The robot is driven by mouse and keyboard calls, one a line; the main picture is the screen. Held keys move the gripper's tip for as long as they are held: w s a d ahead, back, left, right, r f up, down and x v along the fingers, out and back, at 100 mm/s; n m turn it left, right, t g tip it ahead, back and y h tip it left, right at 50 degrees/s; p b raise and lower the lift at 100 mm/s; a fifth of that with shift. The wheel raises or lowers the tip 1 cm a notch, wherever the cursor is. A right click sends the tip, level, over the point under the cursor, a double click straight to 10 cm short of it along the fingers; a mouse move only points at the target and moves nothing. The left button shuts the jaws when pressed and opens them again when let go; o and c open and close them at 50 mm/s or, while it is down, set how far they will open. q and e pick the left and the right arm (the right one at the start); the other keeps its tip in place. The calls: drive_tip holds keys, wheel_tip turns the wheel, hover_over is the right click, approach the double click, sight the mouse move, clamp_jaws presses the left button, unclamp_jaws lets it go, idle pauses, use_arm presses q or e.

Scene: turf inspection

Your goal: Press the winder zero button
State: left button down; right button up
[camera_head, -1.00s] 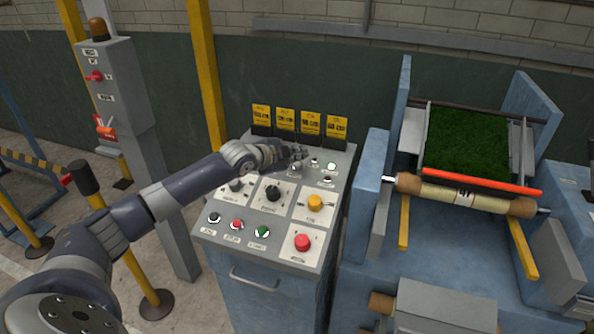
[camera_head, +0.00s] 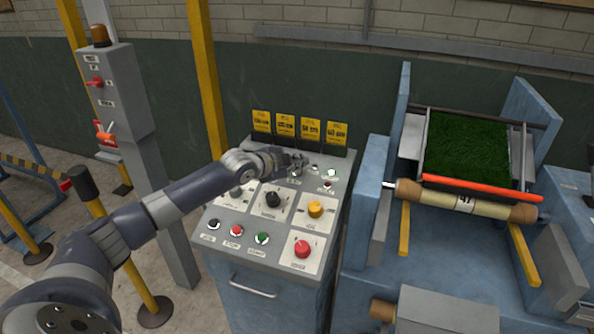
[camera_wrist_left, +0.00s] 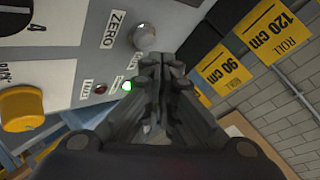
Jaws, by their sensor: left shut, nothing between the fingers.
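The control console (camera_head: 225,262) stands in the middle of the head view with its sloped button panel. My left gripper (camera_head: 300,164) is shut and empty over the back part of this panel. In the left wrist view the zero button (camera_wrist_left: 145,38), a pale round cap beside the printed ZERO label (camera_wrist_left: 112,30), lies just beyond the tips of my left gripper (camera_wrist_left: 158,62). The tips are very close to it; I cannot tell whether they touch. In the head view the gripper hides the button. My right gripper is not in view.
Yellow roll cards (camera_head: 298,128) stand along the console's back edge. The turf winder (camera_head: 462,270) stands close on the right, a grey post box (camera_head: 118,90) on the left.

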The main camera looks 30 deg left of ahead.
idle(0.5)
use_arm(q)
drive_tip(key=shift+f, duration=0.15)
drive_tip(key=shift+w+f, duration=0.15)
drive_tip(key=shift+f, duration=0.1)
drive_tip(key=shift+w+f+b, duration=0.15)
drive_tip(key=shift+f+b, duration=0.15)
drive_tip(key=shift+f, duration=0.25)
idle(0.7)
idle(0.4)
drive_tip(key=shift+s+r+p, duration=0.3)
drive_tip(key=shift+r+p, duration=0.6)
drive_tip(key=shift+p, duration=0.15)
